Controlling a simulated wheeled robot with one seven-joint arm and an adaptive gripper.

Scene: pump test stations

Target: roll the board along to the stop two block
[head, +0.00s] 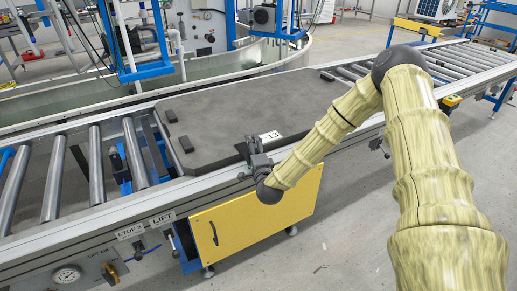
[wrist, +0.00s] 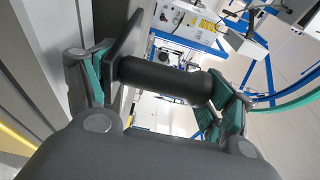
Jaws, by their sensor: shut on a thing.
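The board (head: 250,108) is a flat dark grey slab marked 13, lying on the roller conveyor with small dark blocks at its left end. My gripper (head: 257,158) is at its near edge, beside the white 13 tag (head: 270,136). In the wrist view my gripper (wrist: 157,88) is shut on a black round handle (wrist: 170,80), with a green-padded finger at each end. The STOP 2 label (head: 130,231) is on the near rail, left of the board. A small dark piece (head: 117,158) shows between the rollers there; I cannot tell if it is the stop block.
Bare rollers (head: 94,163) lie left of the board, and more rollers (head: 455,62) lie to the right. A yellow panel (head: 255,218) hangs below the near rail. A water tank (head: 220,88) runs behind.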

